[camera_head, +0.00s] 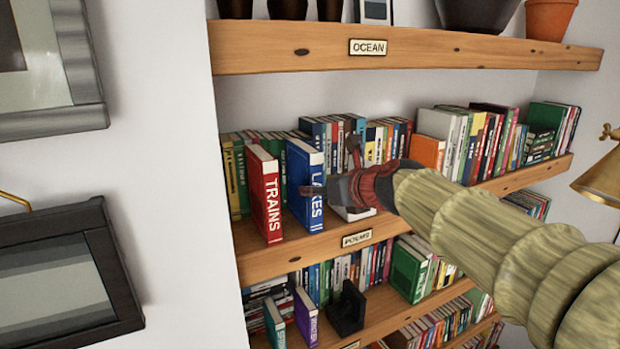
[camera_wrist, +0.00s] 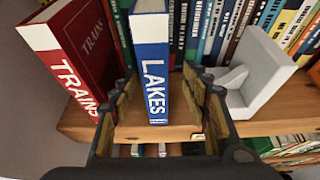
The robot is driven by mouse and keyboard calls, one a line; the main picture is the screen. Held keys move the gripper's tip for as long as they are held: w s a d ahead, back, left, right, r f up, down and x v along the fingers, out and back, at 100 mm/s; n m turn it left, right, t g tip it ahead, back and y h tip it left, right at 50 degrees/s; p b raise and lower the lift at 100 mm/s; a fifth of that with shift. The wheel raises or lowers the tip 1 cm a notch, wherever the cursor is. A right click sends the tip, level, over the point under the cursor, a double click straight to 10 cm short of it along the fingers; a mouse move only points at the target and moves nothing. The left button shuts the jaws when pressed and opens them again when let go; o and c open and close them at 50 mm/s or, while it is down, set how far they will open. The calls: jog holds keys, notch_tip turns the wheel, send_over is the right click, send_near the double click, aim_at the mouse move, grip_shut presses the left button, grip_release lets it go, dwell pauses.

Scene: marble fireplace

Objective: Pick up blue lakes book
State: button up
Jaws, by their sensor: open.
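The blue LAKES book (camera_head: 305,186) stands upright near the front of a wooden shelf (camera_head: 284,257), its spine facing out with white lettering. It also shows in the wrist view (camera_wrist: 151,75). My gripper (camera_head: 330,175) is open in front of the book. In the wrist view my gripper (camera_wrist: 152,100) has one finger on each side of the spine, with the book's lower part between them. I cannot tell whether either finger touches it.
A red TRAINS book (camera_head: 265,195) stands close on the left, also in the wrist view (camera_wrist: 75,60). A pale bookend (camera_wrist: 255,75) stands on the right. Rows of books fill the back. The OCEAN shelf (camera_head: 400,55) is above.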

jog(key=shift+f+x, duration=0.15)
jog(key=shift+x, duration=1.8)
jog(key=shift+f+x, duration=0.1)
jog(key=shift+x, duration=1.8)
jog(key=shift+s+a+r, duration=0.1)
jog(key=shift+s+r, duration=0.1)
jog(key=shift+s, duration=0.25)
jog(key=shift+c, duration=0.7)
jog(key=shift+w+f, duration=0.1)
jog(key=shift+w, duration=0.1)
jog(key=shift+c, duration=1.3)
jog(key=shift+s, duration=0.1)
grip_shut()
